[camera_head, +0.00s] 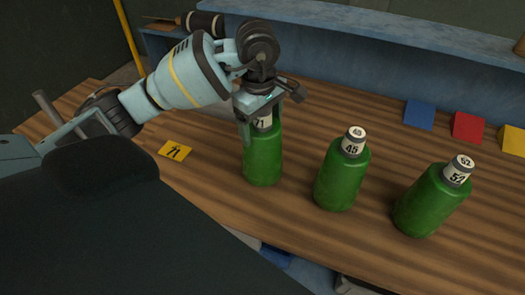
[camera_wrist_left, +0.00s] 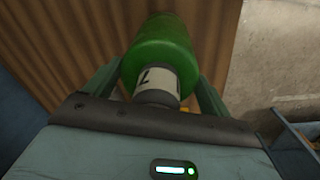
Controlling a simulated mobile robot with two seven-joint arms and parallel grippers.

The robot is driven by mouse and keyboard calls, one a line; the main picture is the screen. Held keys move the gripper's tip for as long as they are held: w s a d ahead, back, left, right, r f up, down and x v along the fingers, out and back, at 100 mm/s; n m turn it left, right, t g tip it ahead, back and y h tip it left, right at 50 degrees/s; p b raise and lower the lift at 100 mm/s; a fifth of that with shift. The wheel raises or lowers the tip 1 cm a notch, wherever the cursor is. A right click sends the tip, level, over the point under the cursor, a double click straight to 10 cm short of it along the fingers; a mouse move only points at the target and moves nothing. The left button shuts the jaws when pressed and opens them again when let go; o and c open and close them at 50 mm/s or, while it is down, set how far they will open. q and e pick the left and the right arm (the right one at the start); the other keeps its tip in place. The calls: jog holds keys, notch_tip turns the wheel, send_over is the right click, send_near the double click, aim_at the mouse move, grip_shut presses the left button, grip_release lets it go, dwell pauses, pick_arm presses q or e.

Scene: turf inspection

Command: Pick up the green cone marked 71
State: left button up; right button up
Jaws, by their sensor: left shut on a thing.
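The green cone marked 71 (camera_head: 262,158) is shaped like a bottle, with a white label around its neck. It is upright at the left of the row of green cones; I cannot tell whether its base touches the table. My left gripper (camera_head: 261,122) comes from above and is shut on its neck, partly hiding the label. In the left wrist view the green cone marked 71 (camera_wrist_left: 162,50) lies between the two fingers, with part of its label showing. My right gripper is not in view.
Two similar green cones, marked 45 (camera_head: 342,180) and 52 (camera_head: 432,203), stand to the right on the striped wooden table (camera_head: 310,235). A yellow marked card (camera_head: 175,151) lies left. Blue (camera_head: 419,114), red (camera_head: 467,127) and yellow (camera_head: 513,140) squares are at the back right, by a blue ledge (camera_head: 370,50).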

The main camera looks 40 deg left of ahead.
pick_arm(q)
jog(key=c, duration=1)
jog(key=shift+r, duration=0.2)
